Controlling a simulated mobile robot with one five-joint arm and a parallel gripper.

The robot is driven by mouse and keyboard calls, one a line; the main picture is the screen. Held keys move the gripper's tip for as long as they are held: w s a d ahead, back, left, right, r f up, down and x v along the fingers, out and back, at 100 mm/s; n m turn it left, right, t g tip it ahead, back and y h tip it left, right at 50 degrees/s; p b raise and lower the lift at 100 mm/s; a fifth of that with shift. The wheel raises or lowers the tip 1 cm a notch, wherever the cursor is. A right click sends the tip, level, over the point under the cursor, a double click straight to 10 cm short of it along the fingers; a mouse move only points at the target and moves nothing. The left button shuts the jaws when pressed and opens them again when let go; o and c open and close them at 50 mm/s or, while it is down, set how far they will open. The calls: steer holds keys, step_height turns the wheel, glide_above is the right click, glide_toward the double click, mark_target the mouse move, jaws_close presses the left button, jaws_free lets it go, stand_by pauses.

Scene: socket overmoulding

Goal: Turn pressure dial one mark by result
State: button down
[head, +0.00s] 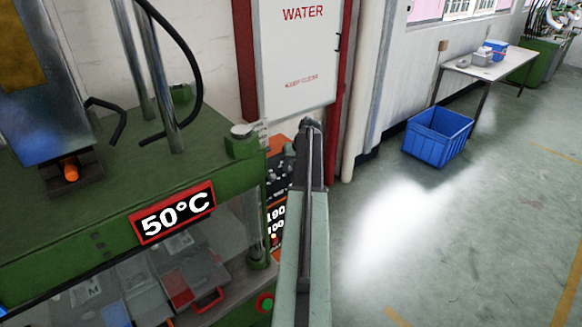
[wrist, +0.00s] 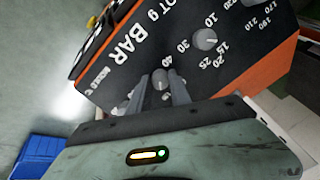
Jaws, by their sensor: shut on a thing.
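In the wrist view, my gripper (wrist: 161,92) has its two fingers on either side of a small grey dial (wrist: 160,77) and is shut on it. This dial sits on the black control panel (wrist: 185,55), near the white word BAR. Part of the dial and its marks are hidden by the fingers. A second grey dial (wrist: 205,40), with marks such as 10, 15, 20 and 25, stands beside it, untouched. In the head view, the panel (head: 275,185) shows partly behind my arm, with white numbers.
The green press (head: 70,215) with a 50°C sign (head: 173,212) stands left of my arm. Trays with a red part (head: 180,285) lie inside it. A white WATER cabinet (head: 297,60) is behind. A blue crate (head: 437,135) and open floor lie right.

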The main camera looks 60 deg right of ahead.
steer(key=c, duration=1.2)
jaws_free()
steer(key=p+v, duration=0.7)
steer(key=v, duration=0.1)
steer(key=shift+f, duration=0.1)
